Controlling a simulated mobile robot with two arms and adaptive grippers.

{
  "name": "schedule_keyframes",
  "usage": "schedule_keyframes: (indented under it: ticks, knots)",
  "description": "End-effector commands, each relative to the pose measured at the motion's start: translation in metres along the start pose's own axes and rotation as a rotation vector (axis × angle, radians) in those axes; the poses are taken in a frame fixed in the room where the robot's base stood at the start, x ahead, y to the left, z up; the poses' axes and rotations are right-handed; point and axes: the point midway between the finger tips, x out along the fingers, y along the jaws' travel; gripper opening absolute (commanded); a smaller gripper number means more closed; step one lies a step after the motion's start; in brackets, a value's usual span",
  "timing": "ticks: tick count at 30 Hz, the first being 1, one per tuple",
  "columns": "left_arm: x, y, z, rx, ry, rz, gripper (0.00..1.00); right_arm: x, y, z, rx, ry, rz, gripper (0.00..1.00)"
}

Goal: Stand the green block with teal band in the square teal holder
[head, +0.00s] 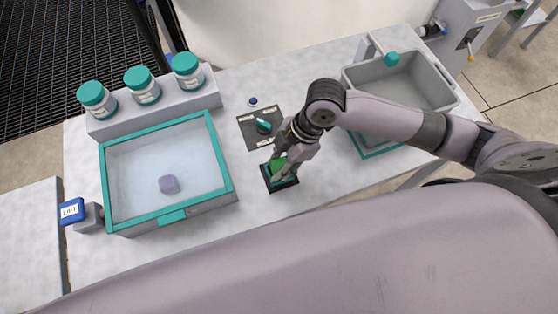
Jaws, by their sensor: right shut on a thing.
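The green block (277,166) is in the jaws of my right gripper (284,167). The gripper partly covers it, and its teal band cannot be made out. The square holder (269,187) is dark with teal inside, and lies on the table directly under the gripper. The block is at or just above the holder's opening; I cannot tell whether it touches the bottom or stands fully upright. My left gripper does not show.
A dark plate with a teal knob (263,126) lies behind the holder. A grey tote (438,72) is right.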

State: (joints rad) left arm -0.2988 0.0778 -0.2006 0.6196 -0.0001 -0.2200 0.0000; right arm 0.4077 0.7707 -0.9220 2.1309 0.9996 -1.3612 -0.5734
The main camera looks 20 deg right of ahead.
Motion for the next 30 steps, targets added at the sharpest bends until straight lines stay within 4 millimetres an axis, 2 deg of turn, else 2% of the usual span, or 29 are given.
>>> schedule_keyframes:
  ticks: [4, 5, 13, 24, 26, 30]
  knots:
    - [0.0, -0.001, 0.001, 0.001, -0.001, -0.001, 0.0, 0.002, 0.0, 0.001, 0.0, 0.0, -0.001, 0.02]
    - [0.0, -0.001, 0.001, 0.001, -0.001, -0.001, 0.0, 0.003, 0.0, 0.001, 0.0, 0.0, -0.001, 0.3]
    - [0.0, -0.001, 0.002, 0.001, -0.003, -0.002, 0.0, 0.003, -0.001, 0.001, 0.001, -0.001, -0.003, 0.48]
    - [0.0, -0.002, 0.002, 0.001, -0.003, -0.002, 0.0, -0.001, 0.0, 0.0, 0.0, 0.0, 0.0, 0.49]
    - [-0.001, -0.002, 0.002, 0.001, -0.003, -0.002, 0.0, -0.005, 0.001, -0.002, 0.0, 0.001, 0.002, 0.49]
    - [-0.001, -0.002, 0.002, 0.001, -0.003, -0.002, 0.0, -0.028, 0.002, -0.003, 0.0, -0.001, 0.004, 0.49]
